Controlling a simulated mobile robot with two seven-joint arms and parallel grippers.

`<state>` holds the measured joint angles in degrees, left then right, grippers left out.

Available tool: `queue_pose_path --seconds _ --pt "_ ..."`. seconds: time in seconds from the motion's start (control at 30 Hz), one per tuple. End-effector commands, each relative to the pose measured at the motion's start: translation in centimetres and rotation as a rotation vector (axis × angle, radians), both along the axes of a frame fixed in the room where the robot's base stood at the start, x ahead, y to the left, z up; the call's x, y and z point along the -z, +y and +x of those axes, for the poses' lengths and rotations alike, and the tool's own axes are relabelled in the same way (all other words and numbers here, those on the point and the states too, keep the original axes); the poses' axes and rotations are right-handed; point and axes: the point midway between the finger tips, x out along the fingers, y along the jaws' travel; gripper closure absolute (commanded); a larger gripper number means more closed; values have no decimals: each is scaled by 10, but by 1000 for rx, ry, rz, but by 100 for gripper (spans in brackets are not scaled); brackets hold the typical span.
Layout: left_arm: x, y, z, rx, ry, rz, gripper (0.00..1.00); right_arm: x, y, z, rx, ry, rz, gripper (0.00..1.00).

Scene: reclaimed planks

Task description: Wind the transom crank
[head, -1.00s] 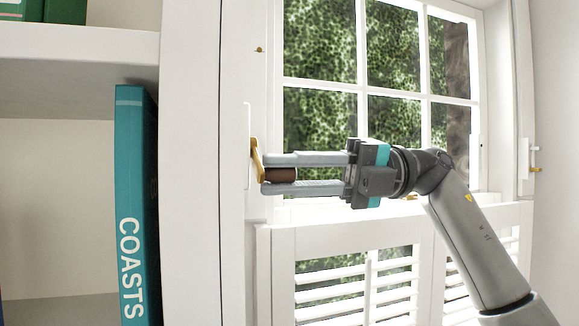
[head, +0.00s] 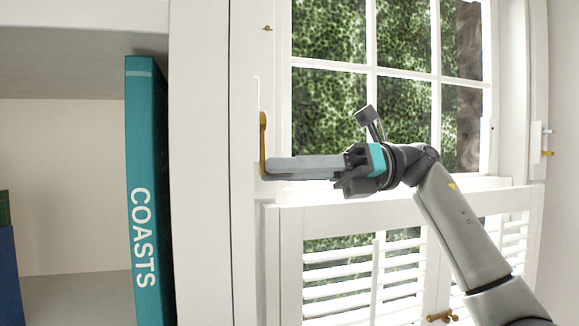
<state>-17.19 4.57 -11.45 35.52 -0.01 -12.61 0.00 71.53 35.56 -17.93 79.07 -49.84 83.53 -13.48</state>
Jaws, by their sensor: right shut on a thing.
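The brass transom crank (head: 263,135) is mounted on the white window frame, left of the panes. Its arm points nearly straight down from the upper end. My right gripper (head: 269,167) reaches in from the right at the crank's lower end and is shut on the crank's handle. The gripper is turned so one finger largely covers the other, and the handle's grip is hidden by the fingers. My left gripper is not in view.
A white shelf unit with a teal book (head: 146,190) marked COASTS stands at the left. White louvred shutters (head: 340,290) cover the lower window, with a brass latch (head: 442,317) near the bottom.

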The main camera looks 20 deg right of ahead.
Motion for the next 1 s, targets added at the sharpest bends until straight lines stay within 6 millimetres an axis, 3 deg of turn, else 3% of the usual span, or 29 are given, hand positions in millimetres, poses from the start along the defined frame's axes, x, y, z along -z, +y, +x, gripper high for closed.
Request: queue_pose_path --seconds 0.3,0.83,0.87,1.0 --pt "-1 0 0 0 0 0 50 -1 0 7 3 -110 7 100" --pt "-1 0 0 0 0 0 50 -2 0 8 5 -130 11 100" --pt "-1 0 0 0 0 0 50 -2 0 8 5 -130 11 72" --pt "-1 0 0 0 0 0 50 -2 0 8 3 -130 10 56"
